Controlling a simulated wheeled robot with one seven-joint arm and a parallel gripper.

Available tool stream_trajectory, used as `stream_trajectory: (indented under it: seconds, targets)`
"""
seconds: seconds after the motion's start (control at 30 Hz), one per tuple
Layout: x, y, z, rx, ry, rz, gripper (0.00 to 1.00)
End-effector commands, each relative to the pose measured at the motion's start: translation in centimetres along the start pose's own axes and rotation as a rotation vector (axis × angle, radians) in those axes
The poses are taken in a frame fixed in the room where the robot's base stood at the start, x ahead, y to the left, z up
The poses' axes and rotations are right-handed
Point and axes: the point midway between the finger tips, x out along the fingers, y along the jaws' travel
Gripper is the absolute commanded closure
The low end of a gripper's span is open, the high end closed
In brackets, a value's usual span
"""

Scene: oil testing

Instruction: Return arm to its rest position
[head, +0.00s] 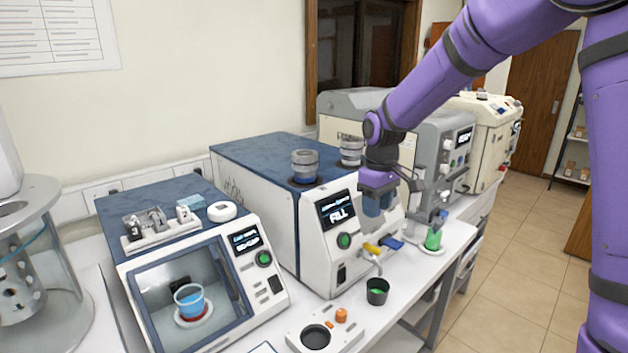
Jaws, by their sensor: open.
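My purple arm (432,82) reaches in from the upper right and bends down at its wrist. My gripper (377,208) points downward in front of the white machine with the "FILL" display (338,210). Its fingers are partly hard to make out against the machine. It is open, and I see nothing held in it. A dark cup with green contents (377,292) stands on the bench below it, under the machine's spout.
A tester with a blue-filled cup (190,302) inside stands at left. A green-filled beaker (433,238) sits on a white dish at the bench's right edge. Grey (425,140) and cream (490,125) machines stand behind my wrist. The tiled floor at right is open.

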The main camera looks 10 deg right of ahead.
Motion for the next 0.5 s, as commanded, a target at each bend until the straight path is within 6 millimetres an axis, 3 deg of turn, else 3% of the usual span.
stream_trajectory:
  seconds: [0.17, 0.5]
  targets:
    - [-3.0, -0.8, 2.3, 0.046, 0.027, 0.037, 0.57]
    - [-9.9, -3.7, 10.2, 0.21, 0.122, 0.119, 0.57]
